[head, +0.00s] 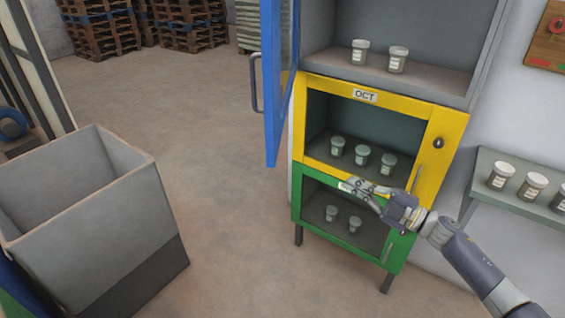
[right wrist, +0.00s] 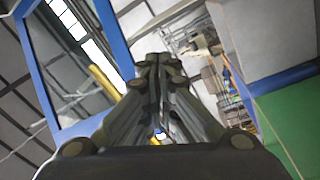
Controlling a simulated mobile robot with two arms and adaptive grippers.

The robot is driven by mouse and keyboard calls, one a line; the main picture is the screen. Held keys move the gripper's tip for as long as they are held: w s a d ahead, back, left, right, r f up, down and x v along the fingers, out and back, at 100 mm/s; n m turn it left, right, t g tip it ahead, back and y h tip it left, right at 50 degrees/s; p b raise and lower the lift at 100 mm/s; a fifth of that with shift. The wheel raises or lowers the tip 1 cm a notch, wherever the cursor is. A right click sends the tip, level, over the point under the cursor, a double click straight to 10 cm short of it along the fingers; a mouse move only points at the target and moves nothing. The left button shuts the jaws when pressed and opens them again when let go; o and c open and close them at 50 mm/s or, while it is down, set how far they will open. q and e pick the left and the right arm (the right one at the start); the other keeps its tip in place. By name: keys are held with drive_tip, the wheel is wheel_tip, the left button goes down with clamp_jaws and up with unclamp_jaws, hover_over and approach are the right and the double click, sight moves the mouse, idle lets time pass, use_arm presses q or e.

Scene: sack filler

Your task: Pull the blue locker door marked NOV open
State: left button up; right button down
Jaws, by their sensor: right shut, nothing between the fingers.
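The blue locker door (head: 271,95) stands swung open at the left of the locker, seen nearly edge-on, with its bar handle (head: 255,84) on the left side. Its NOV label does not show. The top compartment (head: 420,80) behind it is exposed, with two jars inside. In the right wrist view a blue-framed glazed door (right wrist: 128,62) fills the left. My right gripper (head: 354,187) is in front of the locker at the green door's top edge, apart from the blue door. It is shut and empty. My left gripper is not in view.
The yellow OCT door (head: 437,150) and the green door (head: 398,250) below are closed, with jars behind their panes. A wall shelf with jars (head: 533,184) is at right, a grey bin (head: 95,240) at left. Pallets (head: 103,28) stand far back. The floor between is clear.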

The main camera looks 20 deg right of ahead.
drive_tip(key=s+a+r+n+g+y, duration=0.25)
drive_tip(key=a+r+n, duration=0.2)
drive_tip(key=r, duration=0.35)
drive_tip(key=n+g+y, duration=0.3)
drive_tip(key=n+g, duration=0.3)
drive_tip(key=n, duration=0.1)
approach(275, 161)
drive_tip(key=shift+m+t+h, duration=0.25)
drive_tip(key=p+x, duration=0.6)
drive_tip(key=x, duration=0.1)
drive_tip(key=shift+s+a+r, duration=0.1)
drive_tip(key=shift+a+r, duration=0.1)
drive_tip(key=shift+r, duration=0.1)
drive_tip(key=shift+w+a+f+p, duration=0.2)
drive_tip(key=shift+w+a+p, duration=0.1)
drive_tip(key=shift+a, duration=0.3)
